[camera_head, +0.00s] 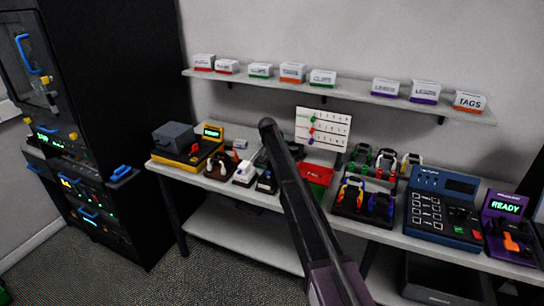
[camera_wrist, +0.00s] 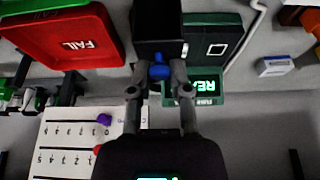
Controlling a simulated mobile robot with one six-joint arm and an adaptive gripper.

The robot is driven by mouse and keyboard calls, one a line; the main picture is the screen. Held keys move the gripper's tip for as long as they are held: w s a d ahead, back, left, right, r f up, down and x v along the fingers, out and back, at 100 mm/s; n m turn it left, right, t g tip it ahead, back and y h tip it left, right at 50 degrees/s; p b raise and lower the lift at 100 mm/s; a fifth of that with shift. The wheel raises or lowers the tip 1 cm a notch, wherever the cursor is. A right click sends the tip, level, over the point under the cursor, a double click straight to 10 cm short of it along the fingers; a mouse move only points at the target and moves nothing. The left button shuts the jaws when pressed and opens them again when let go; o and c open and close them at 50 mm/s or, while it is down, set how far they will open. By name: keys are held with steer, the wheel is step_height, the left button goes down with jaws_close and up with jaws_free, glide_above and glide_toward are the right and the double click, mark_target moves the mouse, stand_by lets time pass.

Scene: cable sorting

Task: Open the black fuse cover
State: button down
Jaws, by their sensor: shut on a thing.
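The black fuse cover (camera_wrist: 158,22) is at the top centre of the wrist view, on a dark green fuse tester (camera_wrist: 222,38) with a lit green display (camera_wrist: 206,87). A small blue knob (camera_wrist: 160,72) is at the cover's near edge. My gripper (camera_wrist: 160,76) is shut on this knob, one grey finger on each side. How far the cover is tilted cannot be told.
A red FAIL tray (camera_wrist: 62,35) is left of the tester in the wrist view; it also shows in the head view (camera_head: 318,171). A numbered white board (camera_head: 322,129) stands behind. Connectors and devices crowd the bench; a shelf (camera_head: 350,93) with labelled boxes runs above.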

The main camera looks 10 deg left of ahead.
steer(key=shift+w+d, duration=0.15)
steer(key=c, duration=0.6)
jaws_free()
steer(key=shift+o, duration=0.2)
